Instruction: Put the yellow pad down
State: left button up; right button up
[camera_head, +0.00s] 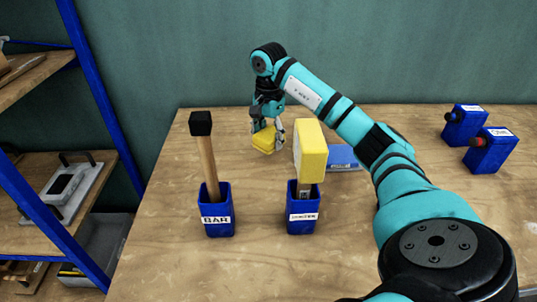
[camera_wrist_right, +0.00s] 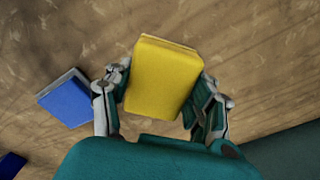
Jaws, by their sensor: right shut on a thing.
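The yellow pad (camera_head: 263,141) is a small yellow block over the back middle of the wooden table (camera_head: 160,240). My right gripper (camera_head: 267,129) is shut on it from above. In the right wrist view the yellow pad (camera_wrist_right: 163,78) sits between the two fingers of my right gripper (camera_wrist_right: 163,92), with one finger along each side. I cannot tell whether the pad's underside touches the table. My left gripper is in neither view.
A blue holder marked BAR (camera_head: 218,218) holds a black-headed mallet. Beside it, another blue holder (camera_head: 301,220) holds a yellow-headed tool (camera_head: 311,150). A blue box (camera_head: 343,157) lies behind that. Blue-framed shelves (camera_head: 93,97) stand left.

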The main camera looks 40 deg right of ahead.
aim_at(269, 162)
notch_tip(269, 162, down, 3)
jog(key=shift+r, duration=0.1)
notch_tip(269, 162, down, 3)
jog(key=shift+f, duration=0.2)
jog(key=o, duration=1)
jog(key=shift+o, duration=0.2)
notch_tip(269, 162, up, 12)
jog(key=shift+r+p, duration=0.1)
jog(key=shift+p, duration=0.25)
